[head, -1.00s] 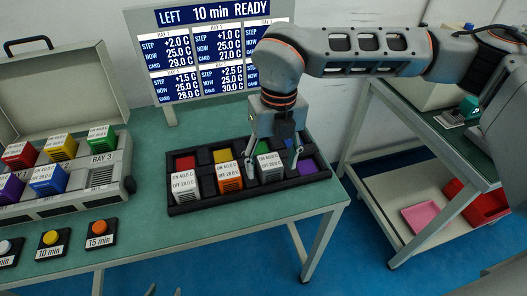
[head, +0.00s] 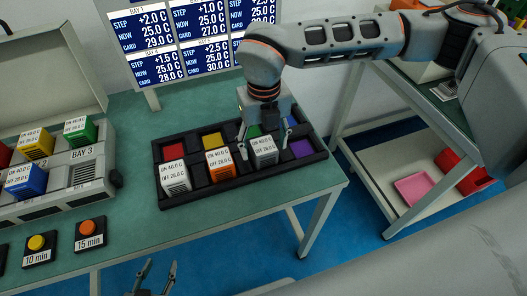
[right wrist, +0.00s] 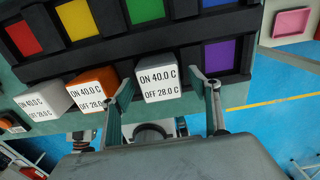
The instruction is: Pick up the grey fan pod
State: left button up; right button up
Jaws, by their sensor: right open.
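The grey fan pod (head: 264,152), with a white label reading ON 40.0 C, OFF 28.0 C, sits in the front row of the black tray (head: 245,182), right of the orange pod (head: 219,166). My right gripper (head: 266,146) is open above the tray, with a finger to each side of the grey pod. In the right wrist view the grey pod (right wrist: 158,82) shows between the spread fingertips (right wrist: 168,86), nearer the left one; contact cannot be told. My left gripper (head: 160,270) is open and empty at the bottom edge of the head view.
A white pod (head: 174,178) stands left of the orange one. A bay rack (head: 75,190) with coloured pods stands left, timer buttons (head: 87,229) in front, a screen (head: 150,75) behind.

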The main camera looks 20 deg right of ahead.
aim_at(263, 145)
jog(key=shift+f, duration=0.4)
jog(key=c, duration=1.4)
jog(key=shift+o, duration=0.2)
jog(key=shift+r, duration=0.2)
notch_tip(263, 145, up, 20)
jog(key=p, duration=0.1)
